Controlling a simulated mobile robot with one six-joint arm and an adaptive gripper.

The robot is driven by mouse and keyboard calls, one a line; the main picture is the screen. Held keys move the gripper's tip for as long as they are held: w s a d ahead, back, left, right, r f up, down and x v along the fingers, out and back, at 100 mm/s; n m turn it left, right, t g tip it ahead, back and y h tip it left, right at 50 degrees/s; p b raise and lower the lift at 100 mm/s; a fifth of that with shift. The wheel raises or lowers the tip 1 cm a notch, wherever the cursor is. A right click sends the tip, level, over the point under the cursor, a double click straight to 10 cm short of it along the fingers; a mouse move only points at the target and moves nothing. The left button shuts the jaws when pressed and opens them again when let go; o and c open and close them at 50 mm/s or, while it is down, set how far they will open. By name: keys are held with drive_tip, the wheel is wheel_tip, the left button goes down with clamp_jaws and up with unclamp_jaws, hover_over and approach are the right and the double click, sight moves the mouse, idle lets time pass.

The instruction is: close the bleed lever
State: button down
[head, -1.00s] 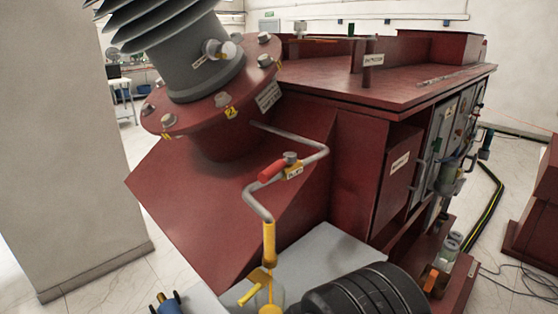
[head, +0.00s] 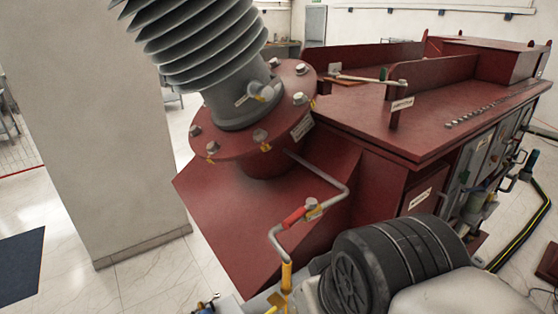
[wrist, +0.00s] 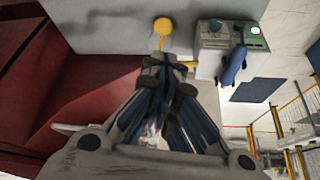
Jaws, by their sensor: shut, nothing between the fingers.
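The bleed lever (head: 294,217) has a red handle and sits on a grey bent pipe (head: 332,184) below the bushing flange. Its handle lies roughly along the pipe, pointing down-left from a valve body with a small yellow tag (head: 314,210). The lever cannot be made out in the wrist view. My gripper (wrist: 164,60) is shut and empty in the wrist view, its fingertips just below a yellow round piece (wrist: 163,25). In the head view my gripper cannot be made out. Whether it touches anything is unclear.
The pipe ends in a yellow piece (head: 286,276) near the bottom of the head view. The red transformer tank (head: 240,215) and the ribbed grey bushing (head: 195,45) stand close by. A box with a blue part (wrist: 228,38) lies right in the wrist view.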

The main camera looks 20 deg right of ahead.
drive_tip(key=w+r+p, duration=0.3)
drive_tip(key=r+p, duration=0.1)
drive_tip(key=r, duration=0.5)
wheel_tip(320, 180, up, 8)
drive_tip(key=n+g+y, duration=0.2)
drive_tip(key=n, duration=0.4)
hover_over(301, 212)
drive_tip(key=w+a, duration=0.2)
drive_tip(key=a, duration=0.2)
wheel_tip(301, 212, down, 10)
drive_tip(key=shift+d+b, duration=0.35)
drive_tip(key=shift+b, duration=0.1)
drive_tip(key=shift+s, duration=0.2)
